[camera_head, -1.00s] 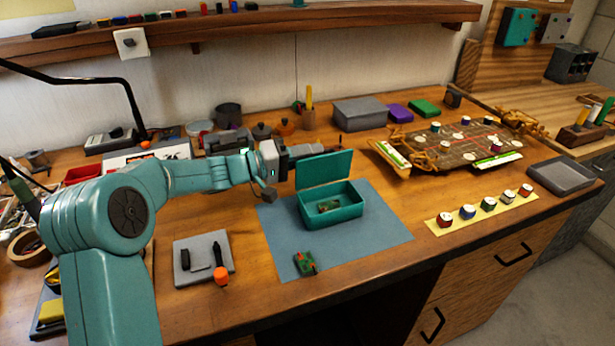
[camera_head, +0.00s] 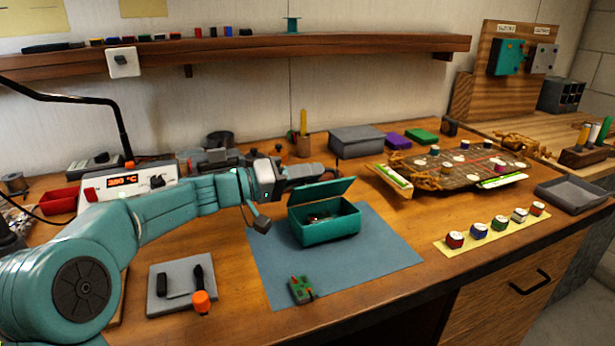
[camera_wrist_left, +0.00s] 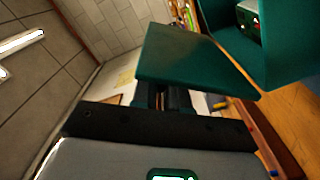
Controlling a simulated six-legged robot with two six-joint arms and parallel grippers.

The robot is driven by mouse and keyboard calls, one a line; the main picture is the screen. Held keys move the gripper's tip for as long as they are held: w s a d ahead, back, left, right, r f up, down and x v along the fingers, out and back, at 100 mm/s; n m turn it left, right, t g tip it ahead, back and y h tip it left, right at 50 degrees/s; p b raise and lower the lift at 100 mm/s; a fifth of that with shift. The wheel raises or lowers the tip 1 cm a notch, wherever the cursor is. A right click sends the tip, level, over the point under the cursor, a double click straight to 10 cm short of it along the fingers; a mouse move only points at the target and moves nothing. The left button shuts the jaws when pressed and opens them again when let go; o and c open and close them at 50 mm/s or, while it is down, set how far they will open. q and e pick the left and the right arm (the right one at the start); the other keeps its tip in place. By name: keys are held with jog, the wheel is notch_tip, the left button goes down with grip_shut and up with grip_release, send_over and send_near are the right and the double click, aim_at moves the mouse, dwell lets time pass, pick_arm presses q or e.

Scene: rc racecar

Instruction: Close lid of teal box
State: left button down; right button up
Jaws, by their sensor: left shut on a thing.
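The teal box (camera_head: 330,229) stands on a blue-grey mat. Its lid (camera_head: 322,189) is tilted up over the box, partly open, and small contents show dimly inside. My left gripper (camera_head: 325,176) is at the lid's upper left edge, shut on the lid. In the left wrist view the teal lid (camera_wrist_left: 195,58) reaches out from between the jaws (camera_wrist_left: 165,97). The box's inside wall (camera_wrist_left: 225,25) shows at the upper right with a green circuit piece (camera_wrist_left: 247,18) in it. My right gripper is not in view.
A green circuit board (camera_head: 301,289) lies on the blue-grey mat (camera_head: 385,250) in front of the box. A grey tray with tools (camera_head: 180,283) is at left. Small colored pots (camera_head: 480,230) stand on a yellow strip at right. A grey box (camera_head: 357,141) stands behind.

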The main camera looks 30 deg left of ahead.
pick_arm(q)
jog(key=c, duration=1.2)
grip_release()
jog(key=b+v, duration=0.1)
jog(key=v, duration=1.5)
jog(key=shift+s, duration=0.15)
jog(key=shift+r, duration=0.1)
